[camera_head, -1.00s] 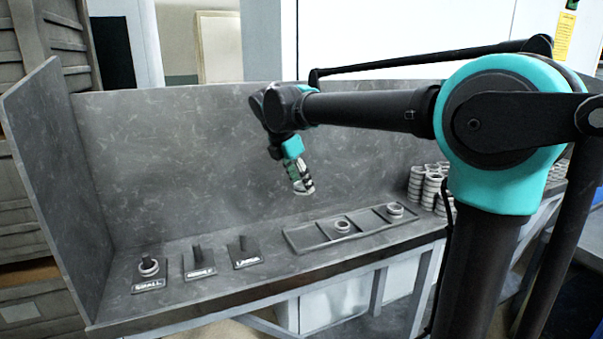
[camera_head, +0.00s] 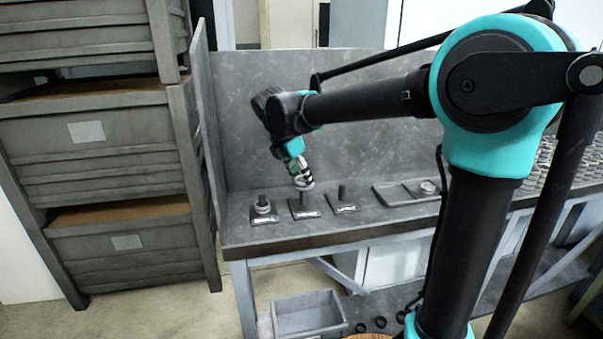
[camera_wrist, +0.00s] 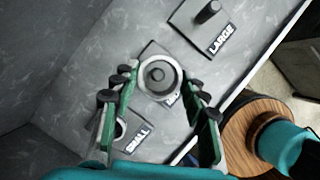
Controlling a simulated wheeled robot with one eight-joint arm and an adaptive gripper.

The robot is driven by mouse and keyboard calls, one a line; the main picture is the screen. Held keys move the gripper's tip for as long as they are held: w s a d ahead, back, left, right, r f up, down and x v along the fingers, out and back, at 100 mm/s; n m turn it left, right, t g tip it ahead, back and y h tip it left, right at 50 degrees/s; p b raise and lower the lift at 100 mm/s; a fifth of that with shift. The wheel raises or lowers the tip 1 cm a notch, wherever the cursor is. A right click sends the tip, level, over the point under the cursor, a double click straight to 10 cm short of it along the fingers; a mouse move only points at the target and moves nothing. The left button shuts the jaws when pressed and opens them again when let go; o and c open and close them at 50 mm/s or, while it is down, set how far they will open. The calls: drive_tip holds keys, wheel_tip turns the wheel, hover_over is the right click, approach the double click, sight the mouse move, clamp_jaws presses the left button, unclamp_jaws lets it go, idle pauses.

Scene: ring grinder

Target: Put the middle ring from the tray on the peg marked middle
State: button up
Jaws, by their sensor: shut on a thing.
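My gripper (camera_head: 301,174) is shut on a pale ring (camera_head: 304,184), held level at the top of the middle peg (camera_head: 303,200). In the wrist view the ring (camera_wrist: 146,76) lies between the green fingers (camera_wrist: 158,80), and the dark peg top (camera_wrist: 157,75) shows inside its hole. I cannot tell whether the ring is just above the peg tip or slightly around it. The base label is mostly covered. The small peg (camera_head: 261,198) on the left has a ring (camera_head: 263,208) around it. The large peg (camera_head: 342,192) on the right is bare.
The tray (camera_head: 391,197) stands right of the pegs with a ring (camera_head: 428,187) in it; my arm hides its right part. A back panel (camera_head: 370,130) and a left side panel (camera_head: 208,130) border the bench. Wooden crates (camera_head: 110,150) stand to the left.

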sight(301, 191)
drive_tip(key=shift+f, duration=2.7)
drive_tip(key=shift+f, duration=0.55)
drive_tip(key=o, duration=0.9)
drive_tip(key=shift+o, duration=0.2)
drive_tip(key=shift+v, duration=5.45)
drive_tip(key=shift+d, duration=0.1)
